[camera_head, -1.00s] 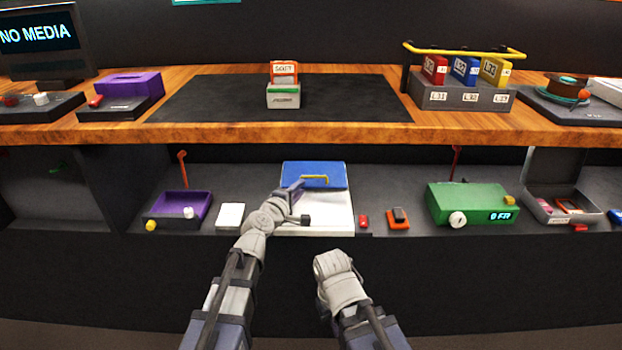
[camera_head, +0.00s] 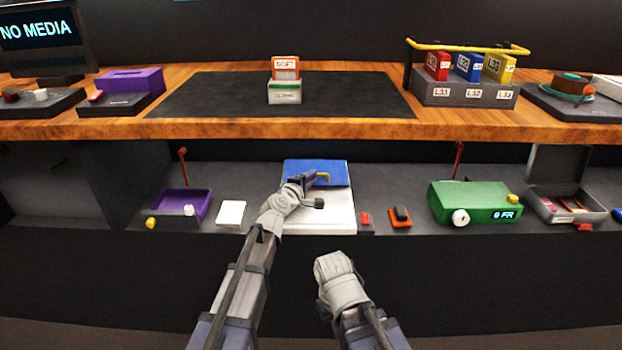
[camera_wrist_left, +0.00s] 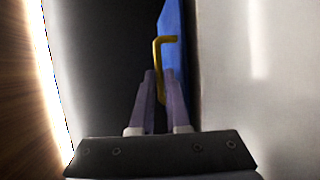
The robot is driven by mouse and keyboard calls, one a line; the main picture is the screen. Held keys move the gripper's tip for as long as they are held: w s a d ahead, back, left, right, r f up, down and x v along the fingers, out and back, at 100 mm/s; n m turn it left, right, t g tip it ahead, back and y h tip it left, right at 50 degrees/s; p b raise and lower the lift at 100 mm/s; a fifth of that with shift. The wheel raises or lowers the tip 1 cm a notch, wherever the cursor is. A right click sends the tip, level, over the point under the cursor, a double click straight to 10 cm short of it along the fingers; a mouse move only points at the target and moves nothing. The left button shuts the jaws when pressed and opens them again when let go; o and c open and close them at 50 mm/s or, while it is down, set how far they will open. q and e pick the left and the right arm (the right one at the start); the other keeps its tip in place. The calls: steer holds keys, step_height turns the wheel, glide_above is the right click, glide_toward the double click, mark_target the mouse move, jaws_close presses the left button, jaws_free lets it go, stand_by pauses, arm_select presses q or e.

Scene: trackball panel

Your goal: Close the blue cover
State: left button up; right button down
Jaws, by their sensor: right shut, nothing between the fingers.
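The blue cover (camera_head: 335,170) stands raised at the back of a white box (camera_head: 322,213) on the lower shelf. The blue cover also shows edge-on in the left wrist view (camera_wrist_left: 176,55). Its yellow handle (camera_head: 324,177) is a bent bar, seen larger in the left wrist view (camera_wrist_left: 160,70). My left gripper (camera_head: 311,179) is at the handle, and its fingers (camera_wrist_left: 160,98) lie on either side of the bar. I cannot tell whether they press on it. My right gripper (camera_head: 334,264) is shut and empty, low in front of the shelf and apart from the box; its fingertips are hard to make out.
A white block (camera_head: 231,213) and a purple tray (camera_head: 181,206) lie left of the box. A red piece (camera_head: 365,218), an orange-based switch (camera_head: 400,215) and a green box (camera_head: 475,201) are to its right. The wooden upper shelf (camera_head: 290,131) overhangs behind.

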arm_select(q)
jaws_close()
stand_by(1.0)
